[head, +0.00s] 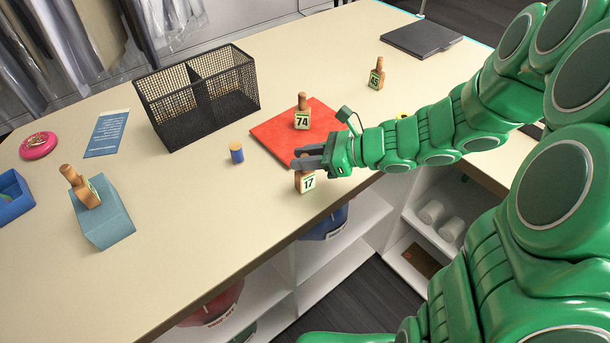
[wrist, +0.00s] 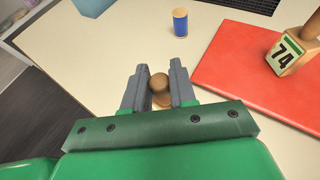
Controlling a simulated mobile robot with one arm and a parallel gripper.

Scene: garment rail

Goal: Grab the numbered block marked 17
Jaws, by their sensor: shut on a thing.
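The block marked 17 (head: 307,182) is a wooden block with a green-edged number label and a knob on top. It is at the table's front edge, just in front of the red mat. My gripper (head: 304,158) is shut on its knob, one finger on each side. In the wrist view the round knob (wrist: 158,82) shows between the fingertips of my gripper (wrist: 158,85). The block's lower part is mostly hidden there. I cannot tell whether its base touches the table.
Block 74 (head: 302,115) stands on the red mat (head: 272,130). Another numbered block (head: 377,76) stands farther back. A blue cylinder (head: 237,153) and black mesh organizer (head: 178,108) are left.

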